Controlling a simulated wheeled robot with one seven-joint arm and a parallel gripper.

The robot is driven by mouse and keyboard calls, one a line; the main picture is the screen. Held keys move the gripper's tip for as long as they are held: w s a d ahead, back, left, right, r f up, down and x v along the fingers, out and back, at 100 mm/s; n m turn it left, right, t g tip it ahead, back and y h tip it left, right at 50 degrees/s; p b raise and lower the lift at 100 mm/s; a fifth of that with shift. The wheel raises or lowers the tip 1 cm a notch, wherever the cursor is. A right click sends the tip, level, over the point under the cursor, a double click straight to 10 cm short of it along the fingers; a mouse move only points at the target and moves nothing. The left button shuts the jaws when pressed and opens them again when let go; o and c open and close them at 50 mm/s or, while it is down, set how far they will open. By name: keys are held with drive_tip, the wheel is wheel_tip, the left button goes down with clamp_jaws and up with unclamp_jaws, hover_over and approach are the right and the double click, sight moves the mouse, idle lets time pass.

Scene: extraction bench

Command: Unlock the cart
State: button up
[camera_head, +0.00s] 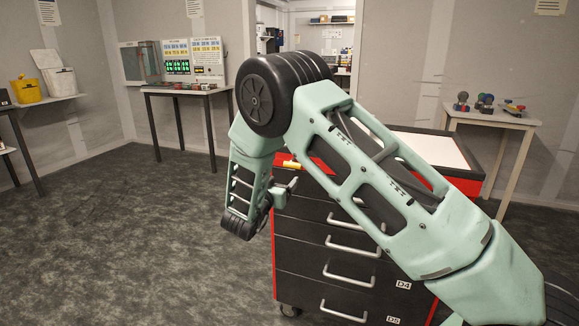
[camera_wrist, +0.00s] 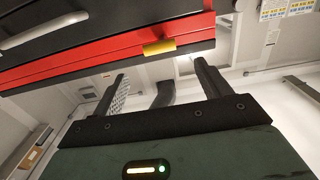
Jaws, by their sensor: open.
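The cart (camera_head: 330,240) is a black drawer cabinet with red trim, silver handles and a pale top, standing in the middle right of the head view. A small yellow tab (camera_head: 291,164) sits on its red upper edge, at the left. In the wrist view the yellow tab (camera_wrist: 159,47) lies on the red strip, just beyond my open fingers. My gripper (camera_wrist: 161,72) is empty and apart from the tab, with one finger on each side of its line. In the head view my arm hides much of the cart's top and upper drawers.
A table with a display board and green digits (camera_head: 177,66) stands at the back left. A shelf at far left holds a yellow container (camera_head: 26,91). A small table (camera_head: 492,117) with coloured items stands at right. The floor left of the cart is clear.

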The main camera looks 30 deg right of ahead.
sight(292, 166)
drive_tip(key=x, duration=1.1)
drive_tip(key=shift+w+d+p, duration=0.25)
drive_tip(key=shift+d+p, duration=0.05)
drive_tip(key=shift+d, duration=0.05)
drive_tip(key=c, duration=1)
